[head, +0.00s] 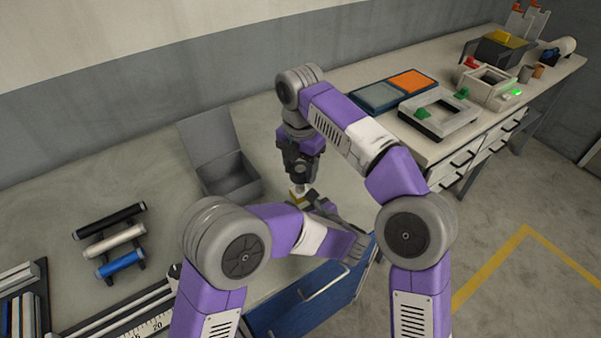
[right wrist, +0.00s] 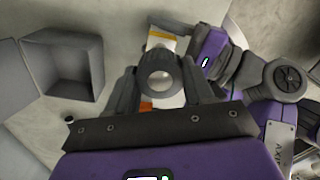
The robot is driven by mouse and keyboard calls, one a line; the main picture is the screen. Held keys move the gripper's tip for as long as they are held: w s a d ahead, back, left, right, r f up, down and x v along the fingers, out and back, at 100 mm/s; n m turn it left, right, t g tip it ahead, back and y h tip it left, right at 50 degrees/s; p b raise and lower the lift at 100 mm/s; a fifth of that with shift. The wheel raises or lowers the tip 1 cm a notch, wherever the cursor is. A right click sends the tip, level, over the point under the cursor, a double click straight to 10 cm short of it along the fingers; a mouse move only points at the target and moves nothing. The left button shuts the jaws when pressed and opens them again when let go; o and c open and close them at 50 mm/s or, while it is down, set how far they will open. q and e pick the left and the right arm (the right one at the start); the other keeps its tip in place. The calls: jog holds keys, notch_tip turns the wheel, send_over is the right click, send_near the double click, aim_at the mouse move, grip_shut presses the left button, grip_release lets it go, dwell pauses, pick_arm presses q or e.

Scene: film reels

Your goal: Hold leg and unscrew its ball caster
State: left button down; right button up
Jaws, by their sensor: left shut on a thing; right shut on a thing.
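My right gripper (head: 300,182) points down from above, and its fingers also show in the right wrist view (right wrist: 160,88). It is shut on the ball caster (right wrist: 160,76), a grey round piece with a pale centre. The leg (right wrist: 161,42), a pale piece with yellow-orange bands, lies just beyond and under the caster; a yellowish bit of it shows in the head view (head: 296,198). My left gripper (head: 318,204) reaches in from below and is shut on the leg. The joint between caster and leg is hidden by the fingers.
An open grey box (head: 228,178) stands left of the grippers. Black, white and blue rolls (head: 115,240) lie on a rack farther left. A blue panel (head: 310,298) is at the front edge. A white bench (head: 430,150) with trays stands at the right.

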jog(key=shift+r, duration=0.9)
pick_arm(q)
jog(key=shift+c, duration=2.3)
grip_release()
jog(key=shift+s, duration=0.1)
